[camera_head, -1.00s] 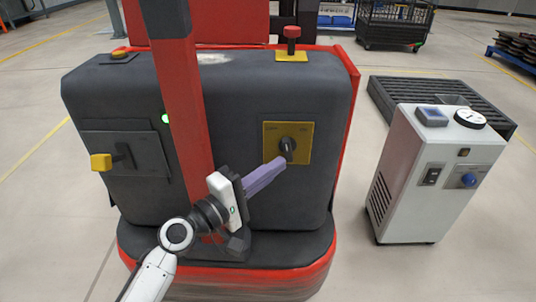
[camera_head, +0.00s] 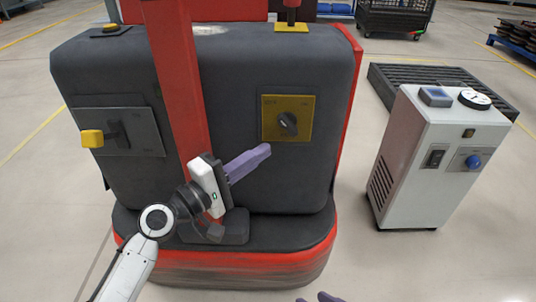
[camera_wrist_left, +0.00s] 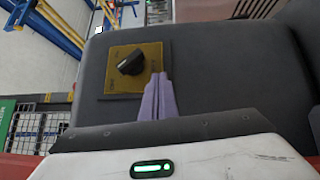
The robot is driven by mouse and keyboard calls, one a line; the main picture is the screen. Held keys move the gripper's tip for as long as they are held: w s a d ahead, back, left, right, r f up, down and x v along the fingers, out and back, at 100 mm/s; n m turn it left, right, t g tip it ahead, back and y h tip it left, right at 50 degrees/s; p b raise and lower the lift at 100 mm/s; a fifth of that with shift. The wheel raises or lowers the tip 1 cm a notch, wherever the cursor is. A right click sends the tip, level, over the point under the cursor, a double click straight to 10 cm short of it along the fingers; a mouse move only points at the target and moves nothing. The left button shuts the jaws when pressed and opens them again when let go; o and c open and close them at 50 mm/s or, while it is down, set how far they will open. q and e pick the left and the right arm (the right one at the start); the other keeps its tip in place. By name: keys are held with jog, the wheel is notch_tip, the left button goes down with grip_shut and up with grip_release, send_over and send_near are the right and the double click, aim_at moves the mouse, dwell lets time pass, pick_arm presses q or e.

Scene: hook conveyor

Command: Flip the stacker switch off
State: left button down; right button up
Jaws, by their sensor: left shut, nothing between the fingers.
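The stacker switch is a black rotary knob (camera_head: 288,122) on a yellow square plate (camera_head: 271,130) on the dark stacker body (camera_head: 240,70). The knob's grip is slanted in the head view. In the left wrist view the knob (camera_wrist_left: 131,63) shows beyond my fingers. My left gripper (camera_head: 266,151) is shut and empty. Its purple fingers stop below and left of the knob, apart from it. In the left wrist view the closed fingertips (camera_wrist_left: 158,77) lie just right of and below the knob. Purple fingertips of my right gripper (camera_head: 320,298) barely show at the bottom edge.
A red mast (camera_head: 178,80) rises left of the plate. A yellow-handled lever (camera_head: 92,138) is at the left. A white cabinet (camera_head: 435,165) stands to the right. Floor between cabinet and stacker is clear.

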pick_arm(q)
jog(key=s+a+f, duration=0.3)
jog(key=s+a, duration=0.2)
jog(key=s, duration=0.2)
jog(key=shift+a+f+b, duration=0.25)
jog(key=shift+f+b, duration=0.05)
jog(key=shift+b, duration=0.1)
jog(key=shift+s, duration=0.1)
